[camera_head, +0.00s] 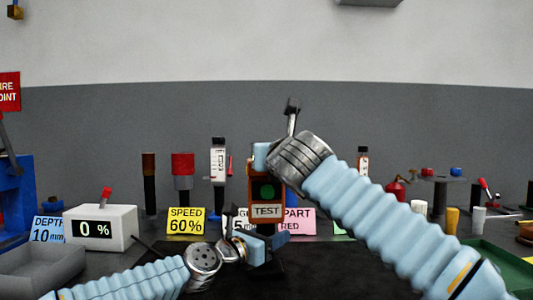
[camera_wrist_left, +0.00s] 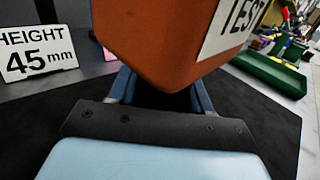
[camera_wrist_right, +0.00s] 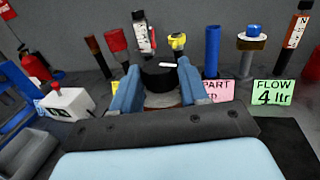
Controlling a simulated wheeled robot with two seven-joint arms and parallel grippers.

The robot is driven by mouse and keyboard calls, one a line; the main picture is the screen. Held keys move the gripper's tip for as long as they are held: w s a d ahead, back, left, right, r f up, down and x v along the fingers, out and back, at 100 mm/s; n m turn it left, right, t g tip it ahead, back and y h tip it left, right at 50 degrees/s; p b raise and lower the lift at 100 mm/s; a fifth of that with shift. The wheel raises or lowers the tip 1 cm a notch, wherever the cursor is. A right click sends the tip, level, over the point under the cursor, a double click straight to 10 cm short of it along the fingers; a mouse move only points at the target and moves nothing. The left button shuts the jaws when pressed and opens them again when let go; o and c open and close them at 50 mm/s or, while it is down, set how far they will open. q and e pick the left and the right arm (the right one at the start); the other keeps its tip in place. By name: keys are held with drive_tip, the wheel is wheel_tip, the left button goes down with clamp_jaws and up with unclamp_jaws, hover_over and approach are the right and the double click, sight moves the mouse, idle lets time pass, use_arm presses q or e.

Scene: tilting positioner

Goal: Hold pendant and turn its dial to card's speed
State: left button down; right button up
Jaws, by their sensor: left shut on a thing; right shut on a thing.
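The orange pendant (camera_head: 280,219) stands upright in the middle of the head view, with a green button and a TEST label. My left gripper (camera_head: 262,248) is shut on its lower part; the left wrist view shows the orange body (camera_wrist_left: 165,35) between the fingers. My right gripper (camera_wrist_right: 160,75) is shut on the black dial (camera_wrist_right: 158,80) at the pendant's top. A white mark shows on the dial; its scale is hidden. The yellow card (camera_head: 186,221) reads SPEED 60%. The white box's display (camera_head: 92,229) reads 0 %.
Other cards stand nearby: DEPTH 10 mm (camera_head: 48,229), a pink PART card (camera_head: 300,221) and FLOW 4 ltr (camera_wrist_right: 273,92). Several bottles and tools line the back. A grey bin (camera_head: 40,268) is at left and a green tray (camera_head: 490,258) at right. A dark mat lies below the pendant.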

drive_tip(key=y, duration=0.1)
drive_tip(key=n+y, duration=0.1)
drive_tip(key=n+g+y, duration=0.1)
drive_tip(key=shift+w+d+f, duration=0.2)
drive_tip(key=shift+d+f, duration=0.05)
drive_tip(key=shift+w+a+f+n+g+y, duration=0.1)
drive_tip(key=shift+f+n+g+y, duration=0.05)
drive_tip(key=shift+n+g+y, duration=0.8)
drive_tip(key=shift+y, duration=0.25)
drive_tip(key=shift+d, duration=0.2)
drive_tip(key=o, duration=1.1)
drive_tip(key=shift+r, duration=0.2)
drive_tip(key=shift+d+r, duration=0.1)
drive_tip(key=shift+r, duration=0.05)
